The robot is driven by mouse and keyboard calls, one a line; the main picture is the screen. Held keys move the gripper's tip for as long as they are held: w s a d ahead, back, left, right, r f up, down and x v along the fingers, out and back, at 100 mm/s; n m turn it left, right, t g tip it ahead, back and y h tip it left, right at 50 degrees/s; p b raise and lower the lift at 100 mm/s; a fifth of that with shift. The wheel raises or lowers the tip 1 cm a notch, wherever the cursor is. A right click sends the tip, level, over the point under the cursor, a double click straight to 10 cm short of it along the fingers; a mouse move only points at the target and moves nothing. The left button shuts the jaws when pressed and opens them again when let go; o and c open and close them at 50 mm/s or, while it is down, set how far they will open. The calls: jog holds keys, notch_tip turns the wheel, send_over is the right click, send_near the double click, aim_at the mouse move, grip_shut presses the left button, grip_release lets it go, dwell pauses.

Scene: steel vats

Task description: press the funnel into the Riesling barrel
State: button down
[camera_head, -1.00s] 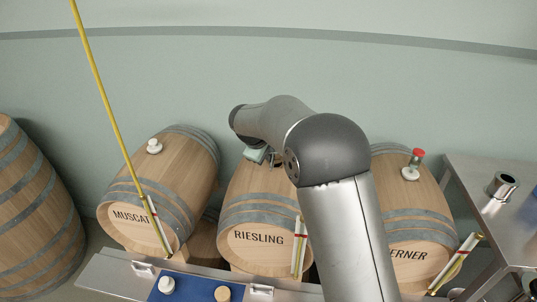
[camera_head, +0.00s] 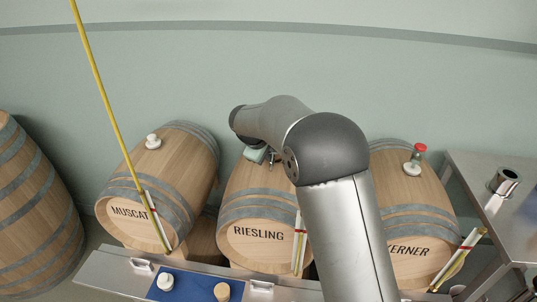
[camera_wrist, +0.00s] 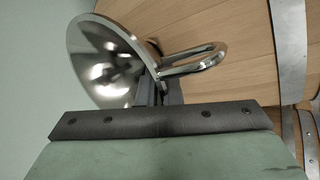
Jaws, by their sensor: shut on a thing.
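The Riesling barrel (camera_head: 240,192) lies on its side in the middle of the head view, its lettered end facing me. My gripper (camera_head: 270,160) is over the top of this barrel, partly behind my arm. In the wrist view a shiny steel funnel (camera_wrist: 103,62) shows its wide bowl at upper left, with a looped handle to its right. My gripper (camera_wrist: 165,93) is shut on the funnel near the joint of bowl and handle. The spout and the bung hole are hidden, so I cannot tell how far the spout is in.
The Muscat barrel (camera_head: 165,180) with a white bung (camera_head: 153,141) stands left. A third barrel (camera_head: 400,190), its label partly covered by my arm, stands right with a red-topped fitting (camera_head: 417,156). A steel bench (camera_head: 112,275) with a blue mat (camera_head: 190,284) runs in front.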

jog(key=shift+f+b, duration=0.35)
jog(key=shift+f, duration=0.15)
jog(key=c, duration=1.5)
grip_release()
jog(key=shift+r, duration=0.1)
jog(key=b+v, duration=0.1)
jog(key=v, duration=1.6)
jog(key=shift+s+a+r+b, duration=0.1)
jog(key=shift+s+b, duration=0.1)
jog(key=shift+b, duration=0.15)
jog(key=s+d+f+m+g+y, duration=0.1)
jog(key=s+d+f+m+g, duration=0.35)
jog(key=s+d, duration=1.1)
jog(key=s+d+f+m, duration=0.2)
jog(key=s+f, duration=0.1)
jog(key=s, duration=0.2)
jog(key=s+d+f+m+y, duration=0.1)
jog(key=s+d+f+m, duration=0.2)
jog(key=s, duration=0.3)
jog(key=s+d+f+m+y, duration=0.1)
jog(key=s+d+f+m, duration=0.1)
jog(key=s+f, duration=0.3)
jog(key=shift+s+d+f+m+g, duration=0.1)
jog(key=shift+s+d+m+g, duration=0.3)
jog(key=shift+s, duration=0.25)
